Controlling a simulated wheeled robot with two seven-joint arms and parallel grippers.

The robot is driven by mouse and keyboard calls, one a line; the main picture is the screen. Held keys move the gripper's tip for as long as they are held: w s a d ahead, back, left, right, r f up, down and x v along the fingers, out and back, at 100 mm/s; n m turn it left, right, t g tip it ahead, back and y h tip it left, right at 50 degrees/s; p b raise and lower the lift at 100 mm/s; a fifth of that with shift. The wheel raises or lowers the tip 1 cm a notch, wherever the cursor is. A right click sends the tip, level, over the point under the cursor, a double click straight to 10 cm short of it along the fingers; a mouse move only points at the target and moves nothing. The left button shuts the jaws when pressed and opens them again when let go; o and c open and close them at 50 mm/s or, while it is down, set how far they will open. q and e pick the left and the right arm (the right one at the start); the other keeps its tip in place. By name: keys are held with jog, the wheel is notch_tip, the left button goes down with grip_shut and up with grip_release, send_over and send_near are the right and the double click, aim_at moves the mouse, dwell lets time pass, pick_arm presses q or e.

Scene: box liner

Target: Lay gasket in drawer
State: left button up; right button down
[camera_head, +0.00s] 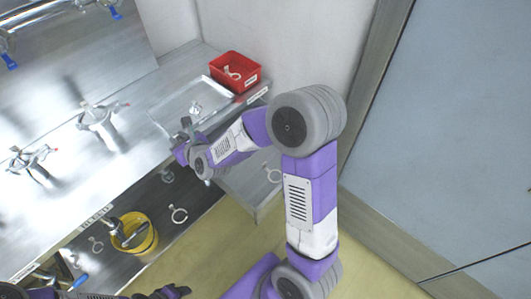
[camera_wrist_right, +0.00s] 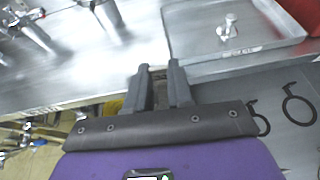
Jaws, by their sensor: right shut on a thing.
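My right gripper (camera_head: 183,148) is above the counter's front edge, beside the metal tray. In the right wrist view its two dark fingers (camera_wrist_right: 158,88) are close together, with a small brownish thing between them. That thing is too small and dark to tell if it is the gasket. An open grey drawer-like surface (camera_head: 243,186) is at the right below the counter, partly behind my right arm. It bears a ring-shaped mark or part (camera_head: 272,175). Dark ring outlines also show on a grey surface in the wrist view (camera_wrist_right: 287,118). Purple and dark parts at the lower left edge may be my left arm; its jaws are unclear.
A metal tray (camera_head: 172,107) with a small metal fitting (camera_head: 196,108) lies on the counter. A red bin (camera_head: 236,71) stands at the back. Metal fittings (camera_head: 99,117) stand on the left. A yellow bucket (camera_head: 146,243) stands on the dark lower surface. The floor at right is clear.

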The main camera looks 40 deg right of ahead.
jog(key=s+d+f+y+b, duration=0.1)
jog(key=s+d+f+b, duration=0.1)
jog(key=d+f, duration=0.9)
jog(key=shift+n, duration=0.4)
jog(key=f+b, duration=0.2)
jog(key=f, duration=0.2)
jog(key=f+b, duration=0.2)
jog(key=f, duration=0.3)
jog(key=shift+d+f, duration=0.2)
jog(key=shift+f, duration=0.05)
jog(key=shift+r, duration=0.1)
jog(key=shift+f+b, duration=0.35)
jog(key=shift+f, duration=0.3)
jog(key=c, duration=1)
grip_release()
jog(key=shift+r, duration=0.1)
